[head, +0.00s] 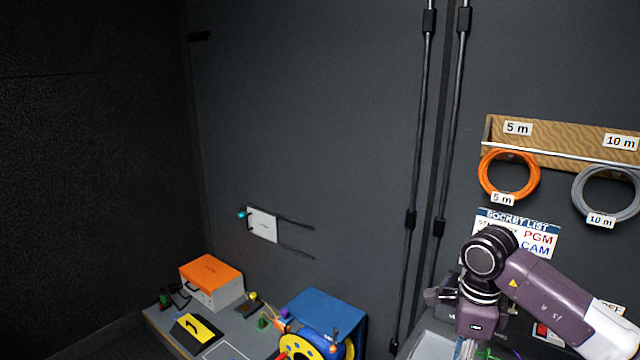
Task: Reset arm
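My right arm (550,292) comes in from the lower right, bent at a dark round joint, with its wrist pointing down near the bottom edge. My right gripper (468,350) is only partly visible below the wrist, at the frame's edge. Its fingers are too small and cut off to tell whether they are open or shut, or hold anything. My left arm and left gripper are not in view.
An orange-lidded case (211,276), a yellow-and-black item (197,328) and a blue cable reel (325,318) stand at lower left. An orange coil (484,176) and grey coil (578,190) hang from a wooden rack (566,139). A socket list (545,227) is partly behind my arm.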

